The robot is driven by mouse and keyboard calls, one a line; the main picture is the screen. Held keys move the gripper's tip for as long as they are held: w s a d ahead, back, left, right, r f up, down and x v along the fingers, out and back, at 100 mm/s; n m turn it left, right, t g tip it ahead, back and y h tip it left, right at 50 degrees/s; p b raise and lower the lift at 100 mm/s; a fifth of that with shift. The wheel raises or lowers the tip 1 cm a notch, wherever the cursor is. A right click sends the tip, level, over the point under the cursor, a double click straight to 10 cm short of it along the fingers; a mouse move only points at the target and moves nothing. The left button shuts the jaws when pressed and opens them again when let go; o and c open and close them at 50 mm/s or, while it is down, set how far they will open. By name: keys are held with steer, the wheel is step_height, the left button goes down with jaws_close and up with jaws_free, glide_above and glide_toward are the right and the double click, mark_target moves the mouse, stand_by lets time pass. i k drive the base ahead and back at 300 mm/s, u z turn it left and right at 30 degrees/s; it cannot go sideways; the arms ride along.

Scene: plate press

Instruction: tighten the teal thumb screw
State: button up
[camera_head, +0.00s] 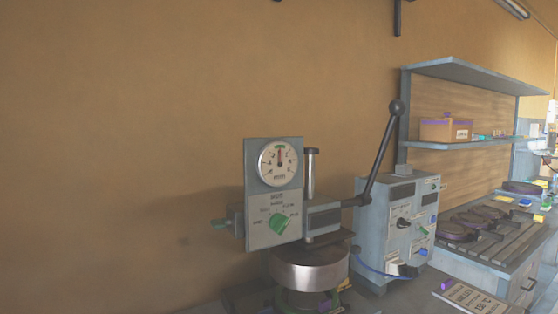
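The plate press (310,218) stands at the lower middle, with a dial panel in front and a raised lever ending in a dark ball. A small teal-green piece (219,223) sticks out of the left side of the press head; it looks like the teal thumb screw, but it is too small to tell how far in it sits. A green knob (279,223) is on the front panel below the round gauge (278,163). A metal cylinder (308,268) is under the head, above a green ring partly cut off by the bottom edge. My gripper is not in view.
A grey control box (396,230) with knobs and a blue cable stands right of the press. Farther right are a bench (481,266) with dark round plates, a shelf (465,142) with a brown box (445,130), and a lettered board (470,297). Left of the press is bare wall.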

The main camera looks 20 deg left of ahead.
mark_target(218, 224)
steer(key=u, duration=1.4)
